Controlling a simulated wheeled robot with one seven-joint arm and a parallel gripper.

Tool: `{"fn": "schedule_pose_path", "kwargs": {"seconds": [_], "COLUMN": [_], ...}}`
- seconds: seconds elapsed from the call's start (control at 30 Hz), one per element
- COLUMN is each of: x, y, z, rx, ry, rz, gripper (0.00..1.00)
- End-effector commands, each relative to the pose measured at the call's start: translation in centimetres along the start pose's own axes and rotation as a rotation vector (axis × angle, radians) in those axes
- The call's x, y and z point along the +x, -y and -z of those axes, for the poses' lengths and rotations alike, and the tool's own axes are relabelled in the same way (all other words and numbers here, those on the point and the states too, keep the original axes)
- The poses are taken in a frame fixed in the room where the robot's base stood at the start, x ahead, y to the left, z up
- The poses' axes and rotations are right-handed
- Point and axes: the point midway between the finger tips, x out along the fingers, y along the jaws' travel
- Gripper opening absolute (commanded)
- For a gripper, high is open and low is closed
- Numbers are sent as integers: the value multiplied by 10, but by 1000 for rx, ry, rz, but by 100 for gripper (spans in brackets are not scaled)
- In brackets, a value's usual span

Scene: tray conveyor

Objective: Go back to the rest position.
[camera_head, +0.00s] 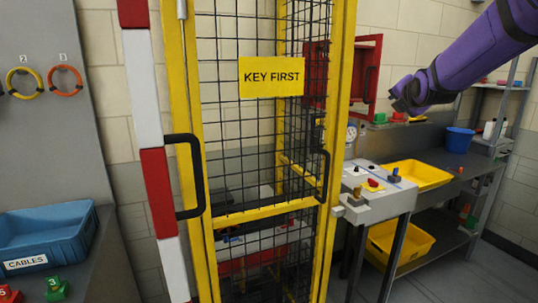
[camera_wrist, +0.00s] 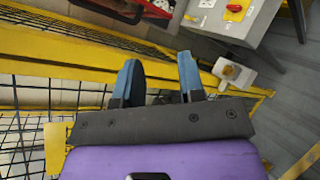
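My gripper (camera_head: 400,98) is at the upper right in the head view, at the end of my purple arm, raised in front of the wall. In the wrist view my gripper (camera_wrist: 160,72) shows two blue fingers standing apart with nothing held between them. Yellow frame bars and black mesh lie beyond the fingers in that view. How far the fingers are from them is hard to tell.
A yellow-framed mesh gate (camera_head: 183,110) with a "KEY FIRST" sign (camera_head: 271,77) stands in front. A control box (camera_head: 382,208), a yellow tray (camera_head: 418,172) and a blue bucket (camera_head: 459,140) are at right. A blue cables bin (camera_head: 42,238) is at left.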

Motion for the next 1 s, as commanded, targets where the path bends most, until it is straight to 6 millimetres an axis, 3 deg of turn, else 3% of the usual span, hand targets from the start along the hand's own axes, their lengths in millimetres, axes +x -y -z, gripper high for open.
{"fn": "schedule_pose_path", "kwargs": {"seconds": [0.2, 0.53, 0.77, 1.0], "x": [-59, -165, -244, -324], "y": [34, 67, 89, 118], "z": [11, 46, 77, 116], "rx": [485, 1122, 1497, 1829], "ry": [-124, -218, -179, -13], "rz": [127, 382, 592, 810], "gripper": [36, 36, 36, 36]}}
